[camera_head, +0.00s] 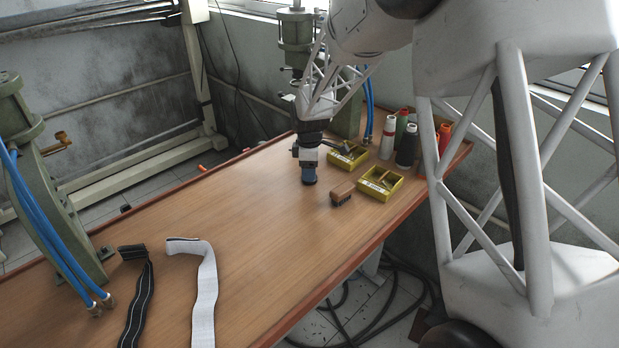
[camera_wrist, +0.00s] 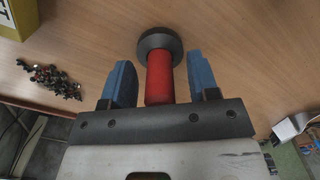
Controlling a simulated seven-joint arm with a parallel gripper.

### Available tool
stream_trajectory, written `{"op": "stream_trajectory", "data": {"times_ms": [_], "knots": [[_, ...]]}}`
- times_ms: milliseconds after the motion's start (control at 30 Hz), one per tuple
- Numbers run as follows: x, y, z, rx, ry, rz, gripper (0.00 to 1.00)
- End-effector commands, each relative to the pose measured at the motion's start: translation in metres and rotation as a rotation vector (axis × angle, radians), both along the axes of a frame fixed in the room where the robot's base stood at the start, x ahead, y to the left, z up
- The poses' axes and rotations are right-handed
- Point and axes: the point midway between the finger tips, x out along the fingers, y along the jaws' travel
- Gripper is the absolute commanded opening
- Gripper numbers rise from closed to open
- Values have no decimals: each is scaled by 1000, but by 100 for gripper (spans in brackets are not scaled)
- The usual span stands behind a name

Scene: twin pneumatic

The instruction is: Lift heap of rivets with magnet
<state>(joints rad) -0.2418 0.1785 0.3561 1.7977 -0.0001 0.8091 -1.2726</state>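My gripper (camera_wrist: 162,85) is open, with its two blue fingers pointing down at the table. In the wrist view a red cylinder with a wide dark round end, likely the magnet (camera_wrist: 159,80), lies in line with the space between the fingers. A gap shows on each side of it, so the fingers do not grip it. The heap of rivets (camera_wrist: 50,80), small dark, red and pale pieces, lies on the table to the left of the left finger.
Dark (camera_head: 137,307) and white (camera_head: 206,285) straps lie front left. The table middle (camera_head: 240,210) is clear.

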Motion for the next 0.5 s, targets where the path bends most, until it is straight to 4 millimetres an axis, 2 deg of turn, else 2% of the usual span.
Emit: {"op": "stream_trajectory", "data": {"times_ms": [33,333,500], "knots": [[0,0,0,0,0,0,47],[0,0,0,0,0,0,2],[0,0,1,0,-1,0,0]]}}
